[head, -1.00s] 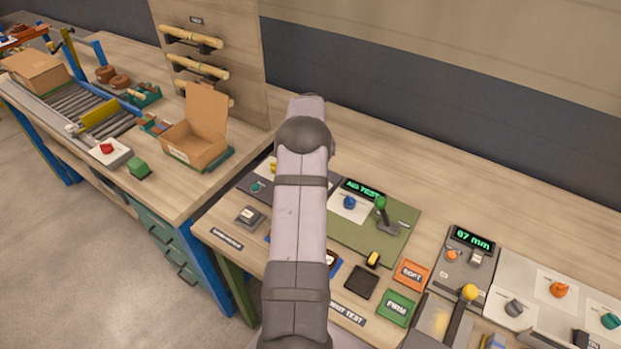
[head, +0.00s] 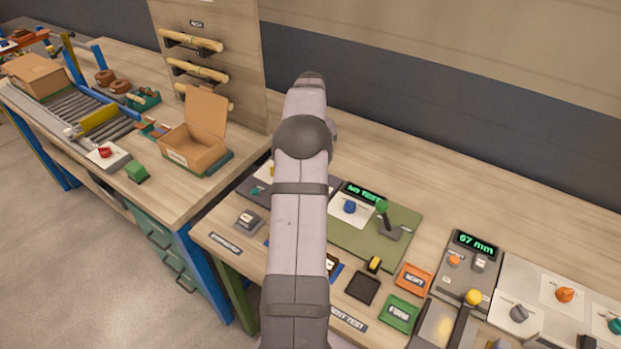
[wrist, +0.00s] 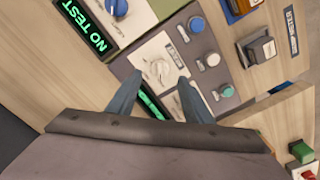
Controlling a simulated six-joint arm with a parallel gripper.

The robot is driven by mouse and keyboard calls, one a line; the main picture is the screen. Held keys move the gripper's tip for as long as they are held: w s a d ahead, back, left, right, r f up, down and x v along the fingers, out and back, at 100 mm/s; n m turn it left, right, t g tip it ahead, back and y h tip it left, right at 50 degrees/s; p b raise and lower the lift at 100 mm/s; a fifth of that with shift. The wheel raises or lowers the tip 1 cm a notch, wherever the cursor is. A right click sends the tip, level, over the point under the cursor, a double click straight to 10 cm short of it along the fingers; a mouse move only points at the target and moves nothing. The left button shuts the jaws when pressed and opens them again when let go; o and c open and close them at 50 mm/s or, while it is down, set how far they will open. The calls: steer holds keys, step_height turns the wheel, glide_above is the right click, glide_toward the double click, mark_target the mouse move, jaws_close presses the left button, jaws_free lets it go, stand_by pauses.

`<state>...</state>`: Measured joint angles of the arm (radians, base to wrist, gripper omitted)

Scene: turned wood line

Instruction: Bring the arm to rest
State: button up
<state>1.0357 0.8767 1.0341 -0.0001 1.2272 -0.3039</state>
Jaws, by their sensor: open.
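My gripper (wrist: 160,78) shows in the wrist view with its two fingers spread apart and nothing between them. It is above a white plate with a white knob (wrist: 157,72); I cannot tell the exact height. In the head view my arm reaches away over the bench, and its links hide the gripper and part of the control panels. A lit display (head: 363,192) reads NO TEST. It also shows in the wrist view (wrist: 84,27).
Orange (head: 414,279) and green (head: 399,314) trays lie nearer. An open cardboard box (head: 192,148) and a rack with wooden rods (head: 193,72) stand left. The back right bench surface is clear.

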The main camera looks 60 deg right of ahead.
steer(key=shift+r, duration=0.75)
steer(key=w+a+r+n, duration=0.15)
steer(key=w+a, duration=0.25)
steer(key=a, duration=0.9)
steer(key=w+a+r+n, duration=0.1)
steer(key=w+a+n, duration=0.25)
steer(key=a, duration=0.95)
steer(key=s+a+f+n, duration=0.15)
steer(key=s+a, duration=0.25)
steer(key=a, duration=0.9)
steer(key=s+a+f+n, duration=0.2)
steer(key=s+a+f, duration=0.1)
steer(key=s+a, duration=0.6)
step_height(320, 180, down, 13)
steer(key=b, duration=1.3)
steer(key=shift+s+d, duration=0.25)
steer(key=shift+d, duration=0.15)
